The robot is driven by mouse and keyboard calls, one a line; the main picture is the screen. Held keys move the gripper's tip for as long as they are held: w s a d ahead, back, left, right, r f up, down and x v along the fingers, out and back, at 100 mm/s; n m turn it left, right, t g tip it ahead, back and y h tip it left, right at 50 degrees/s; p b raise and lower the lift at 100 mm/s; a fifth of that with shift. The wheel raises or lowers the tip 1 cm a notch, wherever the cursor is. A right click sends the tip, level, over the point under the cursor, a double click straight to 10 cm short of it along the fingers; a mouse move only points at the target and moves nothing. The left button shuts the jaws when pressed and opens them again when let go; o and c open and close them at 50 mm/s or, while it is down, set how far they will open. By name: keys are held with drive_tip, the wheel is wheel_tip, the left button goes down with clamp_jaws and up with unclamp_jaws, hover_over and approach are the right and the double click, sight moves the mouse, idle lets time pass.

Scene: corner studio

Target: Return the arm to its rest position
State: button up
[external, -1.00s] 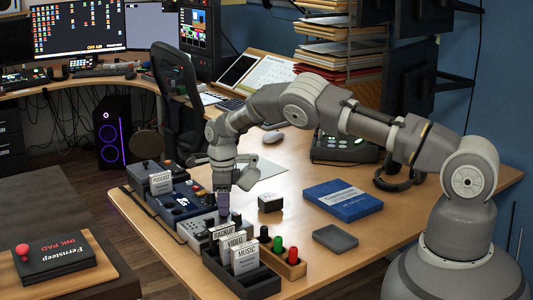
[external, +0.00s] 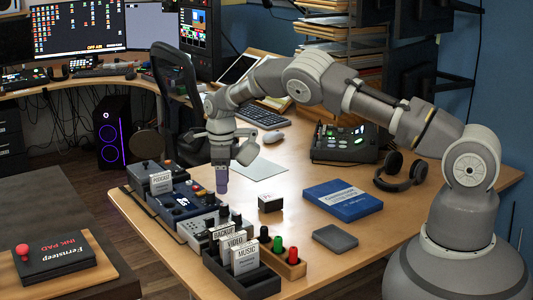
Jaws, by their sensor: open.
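My gripper (external: 222,186) hangs from the arm, pointing down, above the right end of the audio mixer (external: 182,204) at the left side of the desk. Its purple-grey tip end shows small and from one side, and I see no object held below it. My arm (external: 318,84) reaches from its base at the right across the desk, with its elbow raised. The tip is apart from the card rack below it.
A black rack (external: 266,283) holds several labelled cards in front of the gripper. Free desk surface lies around the grey sheet (external: 258,170).

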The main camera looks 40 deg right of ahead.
drive_tip(key=shift+r, duration=0.35)
